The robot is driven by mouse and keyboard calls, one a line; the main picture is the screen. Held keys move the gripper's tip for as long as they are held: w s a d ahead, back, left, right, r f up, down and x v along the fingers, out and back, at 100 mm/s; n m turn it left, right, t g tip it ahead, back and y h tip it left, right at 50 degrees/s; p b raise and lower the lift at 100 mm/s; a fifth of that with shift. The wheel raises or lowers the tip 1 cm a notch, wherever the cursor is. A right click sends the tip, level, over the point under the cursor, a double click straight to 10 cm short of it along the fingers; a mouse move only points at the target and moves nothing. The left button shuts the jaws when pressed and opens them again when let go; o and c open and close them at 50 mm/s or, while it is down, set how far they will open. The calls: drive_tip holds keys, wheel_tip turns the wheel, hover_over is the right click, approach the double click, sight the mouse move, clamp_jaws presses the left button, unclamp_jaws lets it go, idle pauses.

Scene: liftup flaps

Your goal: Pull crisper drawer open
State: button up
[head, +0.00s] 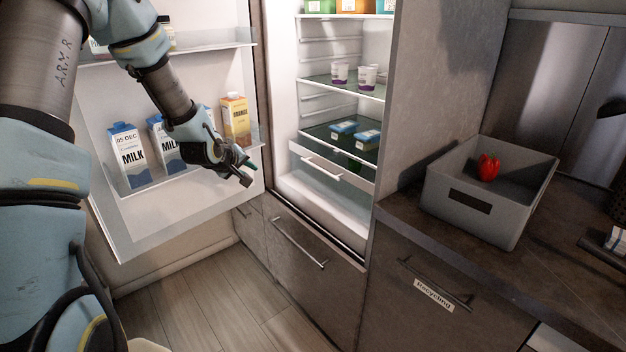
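The crisper drawer (330,171) is at the bottom of the open fridge, with a pale front and a bar handle (322,167). It appears pushed in under the lowest glass shelf; I cannot tell whether it sticks out slightly. My gripper (247,172) is in front of the open fridge door's inner side, left of the drawer and apart from its handle. Its two dark fingertips look spread with a gap between them and nothing in it. The drawer's inside is mostly hidden by its front.
The open fridge door (190,205) holds milk cartons (127,155) and an orange carton (236,119) close to my gripper. Blue packs (366,137) lie above the drawer. A grey bin (470,215) with a red pepper (488,167) stands on the right counter. Floor (220,310) in front is clear.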

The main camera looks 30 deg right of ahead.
sight(317, 168)
drive_tip(key=w+d+f+n+h, duration=0.1)
drive_tip(key=w+d+f+h, duration=0.1)
drive_tip(key=d, duration=0.6)
drive_tip(key=w+d+f+n+t+h, duration=0.1)
drive_tip(key=w+d+f+n+h, duration=0.1)
drive_tip(key=d, duration=0.7)
drive_tip(key=w+d+f+n+h, duration=0.1)
drive_tip(key=d+f, duration=0.3)
drive_tip(key=d, duration=0.4)
drive_tip(key=shift+w+d+f+t+h+b, duration=0.1)
drive_tip(key=shift+w+f+t+h+b, duration=0.1)
drive_tip(key=shift+w+h, duration=0.15)
drive_tip(key=shift+w+d+f+t+h+b, duration=0.1)
drive_tip(key=shift+w+h+b, duration=0.15)
drive_tip(key=shift+h, duration=0.1)
drive_tip(key=shift+c, duration=0.4)
clamp_jaws()
